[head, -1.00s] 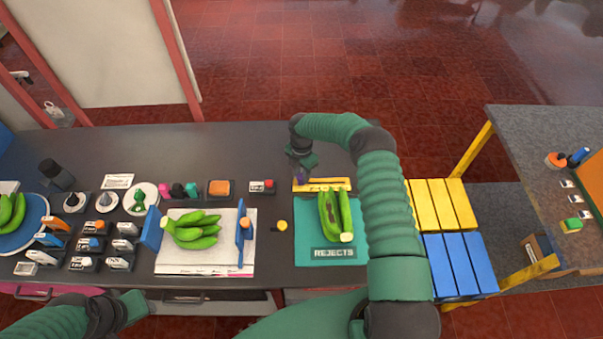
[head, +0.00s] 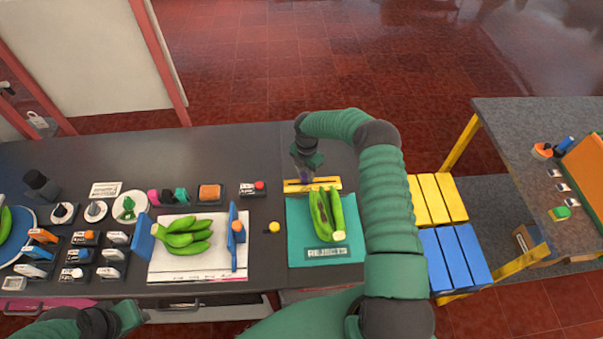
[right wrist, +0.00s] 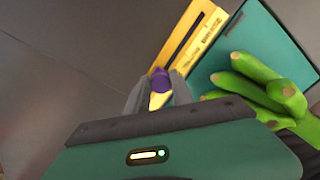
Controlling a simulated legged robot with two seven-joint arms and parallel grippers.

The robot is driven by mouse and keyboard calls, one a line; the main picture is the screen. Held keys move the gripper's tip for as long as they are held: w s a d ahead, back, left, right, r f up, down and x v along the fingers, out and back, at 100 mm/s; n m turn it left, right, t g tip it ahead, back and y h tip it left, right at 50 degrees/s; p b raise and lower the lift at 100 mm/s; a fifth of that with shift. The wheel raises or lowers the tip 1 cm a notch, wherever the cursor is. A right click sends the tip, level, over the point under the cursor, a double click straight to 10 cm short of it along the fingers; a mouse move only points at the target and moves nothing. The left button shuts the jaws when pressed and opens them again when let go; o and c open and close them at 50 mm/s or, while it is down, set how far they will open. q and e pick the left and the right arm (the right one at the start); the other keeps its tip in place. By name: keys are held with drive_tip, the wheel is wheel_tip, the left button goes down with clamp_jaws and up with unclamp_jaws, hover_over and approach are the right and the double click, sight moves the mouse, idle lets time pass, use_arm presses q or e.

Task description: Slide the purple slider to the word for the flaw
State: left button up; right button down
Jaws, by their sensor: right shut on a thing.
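The yellow rail (head: 330,184) lies flat at the back edge of the teal REJECTS mat (head: 297,225). Its dark slot and printed words show in the right wrist view (right wrist: 200,42), but the words are too blurred to read. My right gripper (head: 307,172) reaches down at the left part of the rail. It is shut on the purple slider (right wrist: 160,82), which shows between its fingers in the right wrist view. Green bananas (head: 337,212) lie on the mat, one with a dark brown patch. My left gripper (head: 128,314) is low at the left; its jaws are unclear.
A white board with green bananas (head: 182,238) stands left of the mat between blue uprights. A yellow knob (head: 274,227) sits between them. Several labelled blocks and dishes fill the bench's left. Yellow and blue slats (head: 455,258) lie right of my arm. The bench behind the rail is bare.

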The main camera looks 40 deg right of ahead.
sight(305, 176)
drive_tip(key=c, duration=1.4)
unclamp_jaws()
drive_tip(key=shift+w+r, duration=0.15)
drive_tip(key=shift+r, duration=0.05)
drive_tip(key=shift+o, duration=1.2)
use_arm(q)
drive_tip(key=shift+s+a, duration=0.15)
drive_tip(key=shift+a, duration=0.2)
use_arm(e)
drive_tip(key=shift+o, duration=0.3)
drive_tip(key=shift+s+a, duration=0.2)
drive_tip(key=shift+a, duration=0.05)
drive_tip(key=shift+w+d+r, duration=0.1)
drive_tip(key=shift+r, duration=0.25)
use_arm(q)
drive_tip(key=b+x, duration=0.3)
drive_tip(key=b, duration=0.1)
drive_tip(key=shift+s+d+f, duration=0.1)
drive_tip(key=shift+s+f, duration=0.2)
drive_tip(key=shift+f, duration=0.15)
use_arm(e)
wheel_tip(305, 176, up, 16)
use_arm(q)
drive_tip(key=shift+d, duration=0.1)
